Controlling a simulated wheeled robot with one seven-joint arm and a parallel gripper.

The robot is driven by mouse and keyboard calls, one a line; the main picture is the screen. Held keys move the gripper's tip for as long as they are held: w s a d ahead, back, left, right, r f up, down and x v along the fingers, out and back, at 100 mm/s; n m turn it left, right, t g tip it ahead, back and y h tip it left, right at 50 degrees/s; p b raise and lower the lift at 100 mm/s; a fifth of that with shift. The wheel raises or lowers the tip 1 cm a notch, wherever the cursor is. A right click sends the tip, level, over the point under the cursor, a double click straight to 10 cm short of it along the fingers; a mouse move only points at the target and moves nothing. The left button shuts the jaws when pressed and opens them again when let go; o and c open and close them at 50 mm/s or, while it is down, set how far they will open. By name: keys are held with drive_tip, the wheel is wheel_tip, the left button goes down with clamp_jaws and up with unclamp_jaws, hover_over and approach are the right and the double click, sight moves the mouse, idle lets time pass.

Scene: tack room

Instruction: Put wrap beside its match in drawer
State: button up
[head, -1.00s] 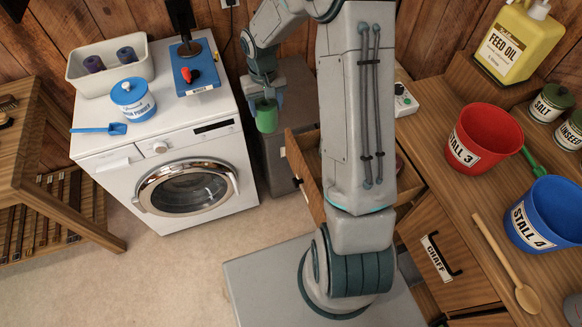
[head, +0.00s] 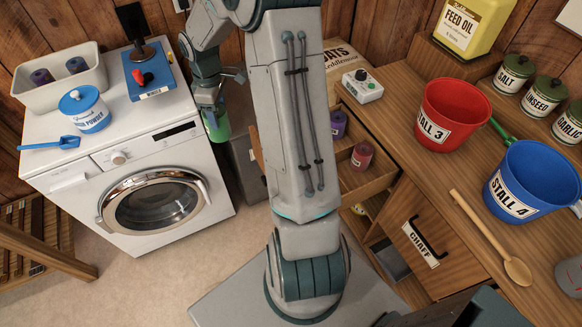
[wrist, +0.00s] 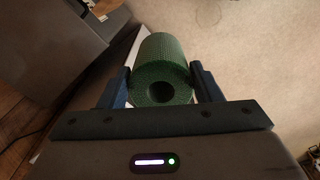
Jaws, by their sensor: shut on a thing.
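My gripper (head: 212,112) is shut on a green rolled wrap (head: 217,126), held in the air between the washing machine and the wooden counter. In the wrist view the green wrap (wrist: 162,68) sits between the two fingers, its hollow end facing the camera. The open drawer (head: 372,185) is under the counter, to the right of my arm. In it are a purple wrap (head: 338,124) and a dull red wrap (head: 361,156), both upright. My arm hides the left part of the drawer, so I cannot see a green wrap there.
Red (head: 452,115) and blue (head: 532,180) buckets and a wooden spoon (head: 490,236) occupy the counter. A grey box (head: 241,155) stands behind my gripper.

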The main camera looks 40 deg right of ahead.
drive_tip(key=s+d+f+n+b, duration=0.3)
drive_tip(key=s+d+n+b, duration=0.25)
drive_tip(key=d+n, duration=0.25)
drive_tip(key=s+d+f+n+b, duration=0.3)
drive_tip(key=s+d+n+b, duration=0.1)
drive_tip(key=d+n+b, duration=0.35)
wheel_tip(320, 180, down, 18)
drive_tip(key=n+b, duration=0.1)
drive_tip(key=b, duration=0.1)
drive_tip(key=shift+d+b, duration=0.2)
drive_tip(key=shift+b, duration=0.2)
drive_tip(key=o, duration=0.7)
drive_tip(key=shift+f, duration=0.1)
drive_tip(key=shift+o, duration=0.7)
